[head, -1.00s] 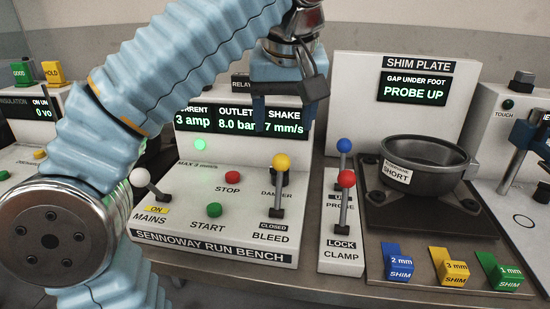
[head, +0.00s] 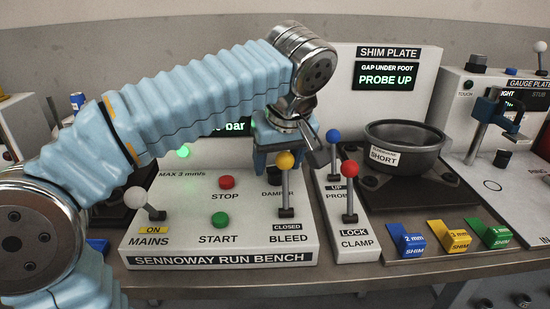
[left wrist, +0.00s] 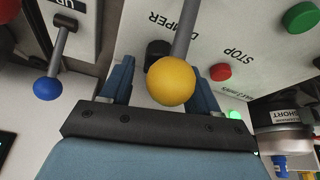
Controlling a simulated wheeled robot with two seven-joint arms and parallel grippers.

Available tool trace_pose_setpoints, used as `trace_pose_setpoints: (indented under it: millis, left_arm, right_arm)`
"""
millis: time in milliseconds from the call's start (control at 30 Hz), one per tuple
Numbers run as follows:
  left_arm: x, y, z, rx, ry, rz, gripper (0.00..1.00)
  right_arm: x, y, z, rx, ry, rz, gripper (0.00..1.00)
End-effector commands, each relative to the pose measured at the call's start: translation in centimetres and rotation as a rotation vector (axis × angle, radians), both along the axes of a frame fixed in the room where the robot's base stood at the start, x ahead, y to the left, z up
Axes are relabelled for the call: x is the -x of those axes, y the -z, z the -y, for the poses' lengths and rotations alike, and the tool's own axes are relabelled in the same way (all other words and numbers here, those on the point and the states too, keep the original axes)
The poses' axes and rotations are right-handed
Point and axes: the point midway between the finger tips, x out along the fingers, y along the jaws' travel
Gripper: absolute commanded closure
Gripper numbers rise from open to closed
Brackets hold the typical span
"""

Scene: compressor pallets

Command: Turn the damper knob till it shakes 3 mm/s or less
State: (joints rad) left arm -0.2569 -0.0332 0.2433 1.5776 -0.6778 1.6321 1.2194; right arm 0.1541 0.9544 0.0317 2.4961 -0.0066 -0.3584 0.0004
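The run bench (head: 165,235) has a black damper knob (left wrist: 158,50) behind the yellow-balled BLEED lever (head: 285,162). In the head view the knob is largely hidden by the lever and my gripper. My left gripper (head: 286,160) is above the DAMPER label, pointing down. In the left wrist view its two blue fingers (left wrist: 160,80) stand apart, with the knob between or just beyond their tips. The lever's yellow ball (left wrist: 171,81) covers part of that gap. I cannot tell whether a finger touches the knob. My arm hides the shake reading; only "bar" shows. My right gripper is not in view.
The BLEED lever stands close to my left gripper. The blue-balled probe lever (head: 333,136) and red-balled clamp lever (head: 349,170) are just right. A green START button (head: 220,219) and red STOP button (head: 227,182) lie left. The shim plate holds a dark pot (head: 405,145).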

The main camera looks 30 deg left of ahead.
Motion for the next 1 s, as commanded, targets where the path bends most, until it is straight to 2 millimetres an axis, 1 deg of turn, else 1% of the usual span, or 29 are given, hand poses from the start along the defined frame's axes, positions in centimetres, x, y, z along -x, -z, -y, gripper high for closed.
trace_pose_setpoints:
  millis: [33, 67, 300, 367, 600, 833, 867, 1000]
  left_arm:
    - [0.0, -0.01, -0.01, 0.0, 0.0, 0.0, 0.48]
    - [0.01, -0.01, -0.02, 0.0, 0.0, 0.0, 0.52]
    - [0.02, -0.04, -0.03, 0.0, 0.0, 0.0, 0.89]
    - [0.03, -0.04, -0.04, 0.0, 0.003, 0.0, 0.9]
    - [0.15, 0.0, -0.23, -0.001, 0.131, -0.001, 0.9]
    - [0.14, -0.03, -0.2, -0.001, 0.136, -0.001, 0.9]
    - [0.13, -0.03, -0.2, -0.001, 0.136, -0.001, 0.57]
    - [0.12, -0.03, -0.19, -0.001, 0.136, -0.001, 0.35]
  right_arm:
    - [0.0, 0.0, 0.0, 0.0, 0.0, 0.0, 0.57]
    - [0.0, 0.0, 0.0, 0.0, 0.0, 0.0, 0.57]
    - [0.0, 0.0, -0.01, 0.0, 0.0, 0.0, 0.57]
    - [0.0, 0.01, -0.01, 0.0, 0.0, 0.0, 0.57]
    - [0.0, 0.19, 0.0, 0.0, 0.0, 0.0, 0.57]
    - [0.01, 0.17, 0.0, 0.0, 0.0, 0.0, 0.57]
    - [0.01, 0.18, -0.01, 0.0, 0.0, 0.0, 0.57]
    - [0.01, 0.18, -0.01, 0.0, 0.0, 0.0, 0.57]
